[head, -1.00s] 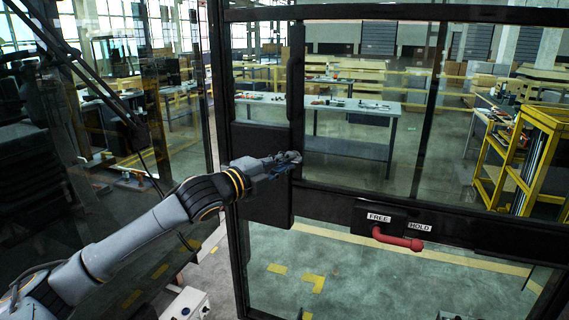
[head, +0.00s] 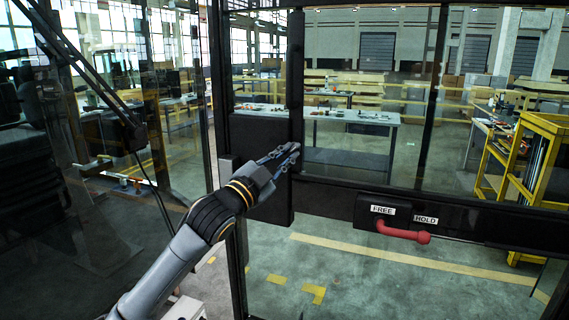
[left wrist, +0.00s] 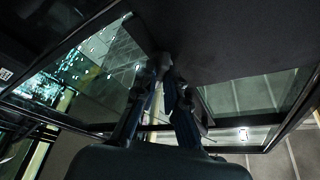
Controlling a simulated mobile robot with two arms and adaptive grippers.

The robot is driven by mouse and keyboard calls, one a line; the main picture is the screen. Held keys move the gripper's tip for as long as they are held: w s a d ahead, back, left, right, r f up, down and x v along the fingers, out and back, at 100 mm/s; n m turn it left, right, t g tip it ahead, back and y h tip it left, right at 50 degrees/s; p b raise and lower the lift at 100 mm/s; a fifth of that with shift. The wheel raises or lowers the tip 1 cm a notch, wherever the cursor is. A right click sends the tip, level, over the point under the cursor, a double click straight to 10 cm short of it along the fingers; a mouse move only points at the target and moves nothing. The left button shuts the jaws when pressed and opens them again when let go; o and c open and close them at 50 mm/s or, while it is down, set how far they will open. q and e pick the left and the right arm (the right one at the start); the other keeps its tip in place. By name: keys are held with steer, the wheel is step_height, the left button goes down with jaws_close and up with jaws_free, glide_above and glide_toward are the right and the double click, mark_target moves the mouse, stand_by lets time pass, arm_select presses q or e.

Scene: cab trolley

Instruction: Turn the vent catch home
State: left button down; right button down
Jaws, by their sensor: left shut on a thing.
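My left gripper (head: 290,153) is at the inner edge of a black panel (head: 265,200) on the dark door frame. Its fingers point up and to the right. It is shut on a small part, mostly hidden by the fingers; I cannot tell whether this part is the vent catch. In the left wrist view the fingers (left wrist: 160,88) close around a narrow piece beside a dark surface. A red lever (head: 402,232) sits apart, to the lower right, on a black housing with FREE and HOLD labels. Its knob end lies under HOLD. My right gripper is not in view.
Glass panes in black frames (head: 297,80) stand around the gripper. A dark crossbar (head: 330,192) runs right from the panel. Beyond the glass are a workbench (head: 345,117) and a yellow rack (head: 535,165).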

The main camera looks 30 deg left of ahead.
arm_select(q)
steer(key=n, duration=0.2)
steer(key=shift+d+f+n+y, duration=0.1)
steer(key=shift+f+n+y, duration=0.05)
steer(key=shift+n+y, duration=0.2)
steer(key=n+t+y, duration=0.1)
steer(key=n+y, duration=0.1)
steer(key=n, duration=0.1)
steer(key=shift+d+n+b, duration=0.1)
steer(key=shift+n+b, duration=0.25)
steer(key=n+y, duration=0.1)
steer(key=n, duration=0.2)
steer(key=n+y, duration=0.2)
steer(key=n, duration=0.1)
steer(key=shift+w+d, duration=0.1)
steer(key=shift+d, duration=0.05)
steer(key=shift+n+y, duration=0.25)
steer(key=shift+n, duration=0.15)
steer(key=c, duration=1.4)
jaws_free()
